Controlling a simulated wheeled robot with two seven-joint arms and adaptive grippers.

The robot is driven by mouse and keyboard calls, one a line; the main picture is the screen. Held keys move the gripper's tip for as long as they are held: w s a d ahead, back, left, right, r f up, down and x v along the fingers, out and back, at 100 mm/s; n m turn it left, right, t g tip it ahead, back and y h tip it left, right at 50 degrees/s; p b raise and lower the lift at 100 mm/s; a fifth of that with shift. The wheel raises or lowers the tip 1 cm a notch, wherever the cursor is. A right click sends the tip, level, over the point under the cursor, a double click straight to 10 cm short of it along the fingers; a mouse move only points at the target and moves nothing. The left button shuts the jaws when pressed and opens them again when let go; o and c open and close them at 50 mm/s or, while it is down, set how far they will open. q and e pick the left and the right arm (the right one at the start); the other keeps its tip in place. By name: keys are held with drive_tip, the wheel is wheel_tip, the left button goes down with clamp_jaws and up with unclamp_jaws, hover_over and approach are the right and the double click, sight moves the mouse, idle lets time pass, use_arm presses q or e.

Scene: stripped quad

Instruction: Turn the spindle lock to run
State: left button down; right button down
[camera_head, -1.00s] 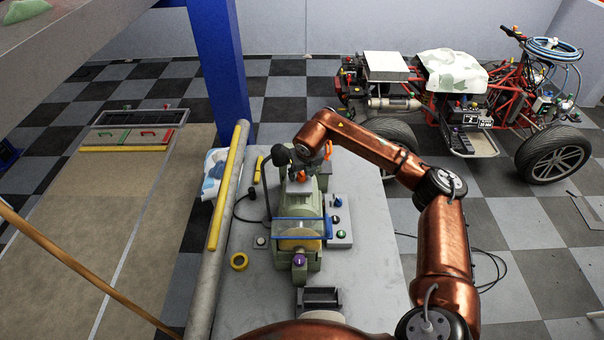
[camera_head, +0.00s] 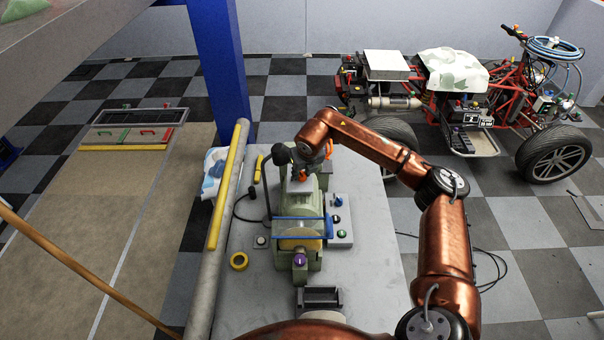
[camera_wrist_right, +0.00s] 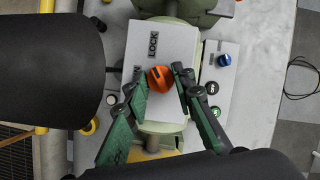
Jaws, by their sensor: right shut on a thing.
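The spindle lock is an orange knob (camera_wrist_right: 159,79) on a grey plate (camera_wrist_right: 170,45) in the right wrist view. The word LOCK shows above the knob; a second label at its left is mostly hidden by a finger. My right gripper (camera_wrist_right: 160,76) has its green fingers on either side of the knob and is shut on it. In the head view, the right gripper (camera_head: 302,172) is at the far end of the green grinder (camera_head: 300,210), partly hidden by my copper wrist. My left gripper is not in view.
A box with a blue knob (camera_head: 338,201) and a green button stands right of the grinder. A clear shield with blue edges (camera_head: 300,220) and a purple knob (camera_head: 299,259) are on its near side. Yellow tape (camera_head: 239,261) lies on the bench (camera_head: 375,240). A black hose stands at left.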

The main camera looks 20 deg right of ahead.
drive_tip(key=shift+d+f+n+y+b, duration=0.2)
drive_tip(key=shift+n+y+b, duration=0.2)
drive_tip(key=shift+n+b, duration=0.5)
drive_tip(key=n+y+b, duration=0.1)
drive_tip(key=n, duration=0.2)
drive_tip(key=n+y+b, duration=0.1)
drive_tip(key=n, duration=0.2)
drive_tip(key=shift+g, duration=0.3)
drive_tip(key=shift+r+n+g+y+b, duration=0.1)
drive_tip(key=shift+n+g+y+b, duration=0.45)
drive_tip(key=shift+n, duration=1.25)
drive_tip(key=c, duration=1.7)
unclamp_jaws()
drive_tip(key=shift+w, duration=0.1)
drive_tip(key=shift+o, duration=0.4)
